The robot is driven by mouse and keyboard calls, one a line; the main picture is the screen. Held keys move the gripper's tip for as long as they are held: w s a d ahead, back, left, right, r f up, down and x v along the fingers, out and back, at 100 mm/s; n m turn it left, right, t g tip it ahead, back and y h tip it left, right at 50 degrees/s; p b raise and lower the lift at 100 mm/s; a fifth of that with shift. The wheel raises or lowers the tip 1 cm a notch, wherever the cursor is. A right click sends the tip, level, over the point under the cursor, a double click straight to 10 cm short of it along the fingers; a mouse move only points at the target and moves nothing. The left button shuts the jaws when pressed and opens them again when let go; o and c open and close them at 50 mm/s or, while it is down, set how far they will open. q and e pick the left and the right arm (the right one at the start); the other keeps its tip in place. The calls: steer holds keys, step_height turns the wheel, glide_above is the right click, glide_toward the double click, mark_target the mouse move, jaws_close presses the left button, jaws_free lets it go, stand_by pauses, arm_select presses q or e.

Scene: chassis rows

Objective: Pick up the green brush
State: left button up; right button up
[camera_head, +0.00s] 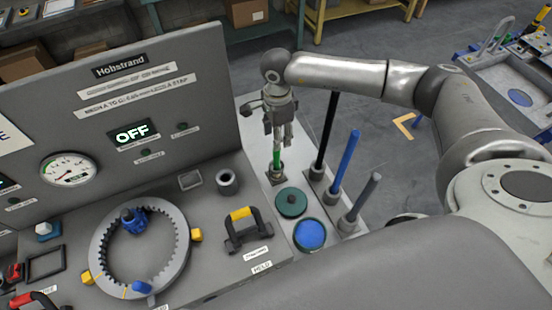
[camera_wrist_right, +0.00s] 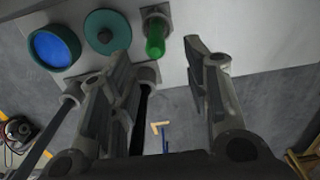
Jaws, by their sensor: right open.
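The green brush (camera_head: 277,158) stands upright in a small holder (camera_head: 277,178) at the right end of the grey bench. Its green handle also shows in the right wrist view (camera_wrist_right: 155,38), at the top centre. My right gripper (camera_head: 279,141) points down over the brush with its fingers open. In the right wrist view the fingertips (camera_wrist_right: 156,52) lie to the left and right of the handle, with a gap on both sides. I cannot tell how far the fingers reach down along it. My left gripper is not in view.
A black rod (camera_head: 327,135), a blue rod (camera_head: 346,160) and a grey rod (camera_head: 362,198) stand upright to the right. A dark green round lid (camera_head: 291,202) and a blue-topped round pot (camera_head: 310,235) are in front. A grey panel (camera_head: 180,75) rises at left.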

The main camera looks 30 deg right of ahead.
mark_target(277, 163)
steer(key=shift+s+f, duration=0.1)
steer(key=shift+f, duration=0.45)
steer(key=f+p, duration=0.3)
steer(key=shift+s+a+f, duration=0.15)
steer(key=shift+a+f, duration=0.1)
steer(key=shift+f, duration=0.05)
steer(key=shift+f+p, duration=0.35)
steer(key=shift+f, duration=0.5)
steer(key=c, duration=0.7)
steer(key=shift+c, duration=1.2)
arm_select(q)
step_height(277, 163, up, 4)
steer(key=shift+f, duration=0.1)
arm_select(e)
jaws_close()
